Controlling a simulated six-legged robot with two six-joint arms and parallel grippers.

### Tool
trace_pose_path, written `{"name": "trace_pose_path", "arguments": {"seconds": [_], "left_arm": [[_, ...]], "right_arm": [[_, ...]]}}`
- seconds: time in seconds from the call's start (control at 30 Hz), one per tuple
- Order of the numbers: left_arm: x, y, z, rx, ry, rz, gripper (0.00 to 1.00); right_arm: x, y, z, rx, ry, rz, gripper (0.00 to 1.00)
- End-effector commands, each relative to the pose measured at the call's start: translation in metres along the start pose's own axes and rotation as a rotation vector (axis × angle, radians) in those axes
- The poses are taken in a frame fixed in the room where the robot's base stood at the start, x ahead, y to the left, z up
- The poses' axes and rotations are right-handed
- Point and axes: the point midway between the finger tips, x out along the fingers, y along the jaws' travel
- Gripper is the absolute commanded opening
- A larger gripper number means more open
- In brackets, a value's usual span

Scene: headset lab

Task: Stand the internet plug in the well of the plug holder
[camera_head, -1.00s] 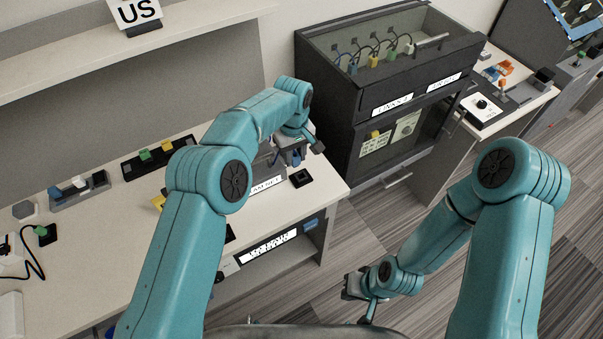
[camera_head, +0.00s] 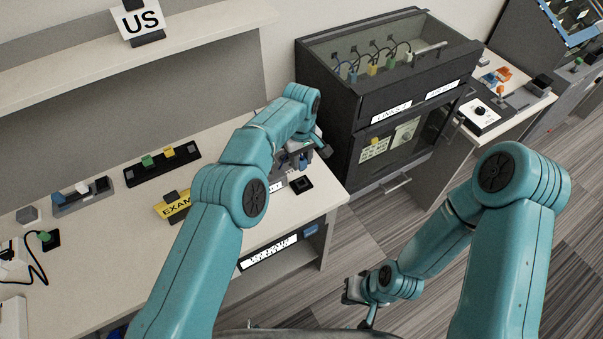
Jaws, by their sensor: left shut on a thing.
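My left gripper (camera_head: 302,154) is above the right end of the white bench. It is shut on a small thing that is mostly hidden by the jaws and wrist. A bit of blue (camera_head: 303,164) shows below the jaws and may be part of the internet plug. A small black square block with a dark recess, which looks like the plug holder (camera_head: 309,185), sits on the bench near its right edge, just below the gripper in the picture. My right gripper (camera_head: 355,290) hangs low over the floor, and its jaws are too small to read.
A dark cabinet (camera_head: 335,125) rises close right of my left gripper.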

Motion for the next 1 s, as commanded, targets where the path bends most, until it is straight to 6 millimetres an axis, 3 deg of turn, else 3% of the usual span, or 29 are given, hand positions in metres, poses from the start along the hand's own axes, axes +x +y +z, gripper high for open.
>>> {"name": "trace_pose_path", "arguments": {"seconds": [0.53,1.0], "left_arm": [[0.050,-0.001,-0.001,0.000,-0.001,-0.001,0.02],[0.054,-0.001,-0.001,0.000,-0.001,-0.001,0.02]], "right_arm": [[0.035,0.013,-0.001,0.000,0.000,0.000,0.00],[0.037,0.013,-0.001,0.000,0.000,0.000,0.00]]}}
